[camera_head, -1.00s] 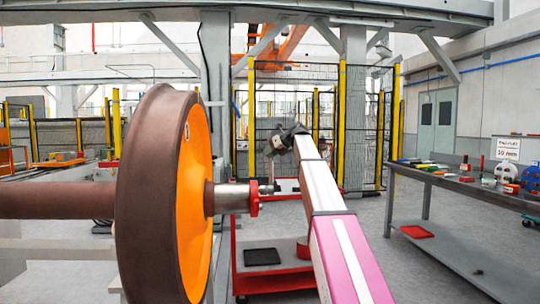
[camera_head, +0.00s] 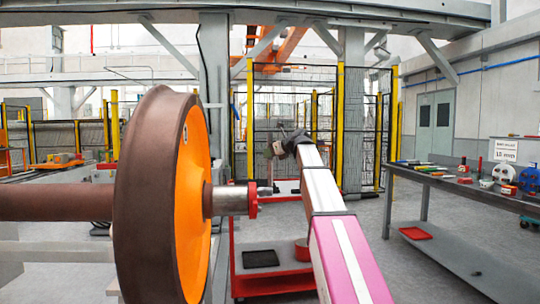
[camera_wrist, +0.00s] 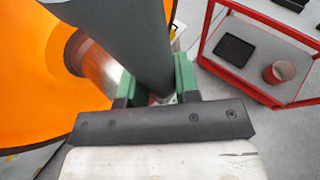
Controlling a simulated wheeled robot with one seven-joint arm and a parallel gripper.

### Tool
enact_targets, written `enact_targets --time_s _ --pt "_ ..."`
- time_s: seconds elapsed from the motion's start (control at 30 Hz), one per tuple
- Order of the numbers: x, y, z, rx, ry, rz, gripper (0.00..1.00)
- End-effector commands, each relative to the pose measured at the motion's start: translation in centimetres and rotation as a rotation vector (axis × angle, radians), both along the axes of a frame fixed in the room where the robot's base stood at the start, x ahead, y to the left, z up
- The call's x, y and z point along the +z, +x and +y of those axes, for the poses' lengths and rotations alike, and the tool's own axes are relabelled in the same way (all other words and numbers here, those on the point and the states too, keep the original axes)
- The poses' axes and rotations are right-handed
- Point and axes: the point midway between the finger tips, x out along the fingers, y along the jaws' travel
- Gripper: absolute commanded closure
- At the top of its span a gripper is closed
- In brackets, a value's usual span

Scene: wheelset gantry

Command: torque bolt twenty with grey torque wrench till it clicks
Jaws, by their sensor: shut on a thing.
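My gripper (camera_wrist: 155,82) is shut on a dark grey cylindrical shaft, which I take to be the grey torque wrench (camera_wrist: 136,35). In the wrist view the shaft runs up between the green fingers and out of the top of the picture. In the head view my arm reaches away, with its dark end (camera_head: 292,142) beyond and right of the axle end. The axle end carries a red flange (camera_head: 253,200). The orange wheel (camera_wrist: 35,85) and the shiny axle stub (camera_wrist: 98,65) are left of the gripper. Bolt twenty cannot be made out, nor the wrench's working end.
A red trolley (camera_head: 233,258) stands behind the axle end, with a black tray (camera_head: 260,258) and a red round container (camera_wrist: 280,72). A workbench (camera_head: 455,188) with tools and a sign (camera_head: 505,150) is at the right. Grey floor lies between trolley and bench.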

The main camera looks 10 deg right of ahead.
Motion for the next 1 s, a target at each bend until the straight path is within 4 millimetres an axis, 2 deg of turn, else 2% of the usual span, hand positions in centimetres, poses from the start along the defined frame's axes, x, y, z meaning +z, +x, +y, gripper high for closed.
enact_targets --time_s 0.7,1.0 --pt "0.1 0.1 0.3 0.0 0.002 0.005 1.0" --pt "-0.1 3.5 0.3 0.003 0.0 0.171 1.0"
